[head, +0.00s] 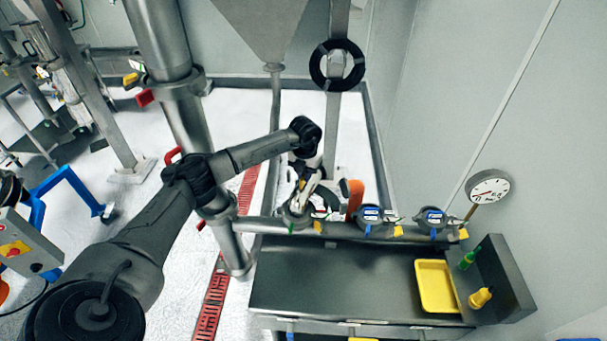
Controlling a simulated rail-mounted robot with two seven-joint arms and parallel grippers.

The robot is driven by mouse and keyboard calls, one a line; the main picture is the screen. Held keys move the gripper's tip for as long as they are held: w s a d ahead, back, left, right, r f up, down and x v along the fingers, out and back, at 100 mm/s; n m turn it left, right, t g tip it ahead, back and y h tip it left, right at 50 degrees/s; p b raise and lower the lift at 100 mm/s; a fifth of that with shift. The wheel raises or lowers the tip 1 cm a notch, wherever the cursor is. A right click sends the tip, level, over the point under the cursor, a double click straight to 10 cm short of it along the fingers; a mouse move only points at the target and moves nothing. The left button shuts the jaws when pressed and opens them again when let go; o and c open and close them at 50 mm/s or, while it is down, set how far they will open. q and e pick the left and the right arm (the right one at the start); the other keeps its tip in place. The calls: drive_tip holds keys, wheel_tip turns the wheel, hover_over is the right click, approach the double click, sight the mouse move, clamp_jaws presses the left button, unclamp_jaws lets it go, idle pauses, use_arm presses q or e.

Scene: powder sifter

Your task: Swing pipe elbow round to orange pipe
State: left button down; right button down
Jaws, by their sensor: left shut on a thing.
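My left arm reaches in from the left, and its gripper (304,203) is low over the left end of a horizontal steel pipe (340,233). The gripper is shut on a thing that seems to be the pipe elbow. The gripper and wrist hide most of it, so its outline and facing are unclear. The short orange pipe (355,199) stands upright just right of the gripper, behind the steel pipe, with a gap between them. My right gripper is not in view.
Capped ports with blue labels (370,215) and (432,217) line the steel pipe to the right. Below is a steel bench (340,280) with a yellow tray (437,287). A thick vertical pipe (188,115) stands left. A gauge (488,187) is at the right wall.

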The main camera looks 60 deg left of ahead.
use_arm(q)
drive_tip(key=shift+w+d+m, duration=0.25)
drive_tip(key=shift+d+m, duration=0.2)
drive_tip(key=shift+m, duration=0.45)
drive_tip(key=shift+w+d+m, duration=0.15)
drive_tip(key=shift+d+m, duration=0.25)
drive_tip(key=shift+m, duration=0.5)
drive_tip(key=shift+d+m, duration=0.4)
drive_tip(key=shift+m, duration=0.4)
drive_tip(key=shift+d, duration=0.1)
drive_tip(key=shift+w+d+m, duration=0.1)
drive_tip(key=shift+d+m, duration=0.3)
drive_tip(key=shift+m, duration=0.6)
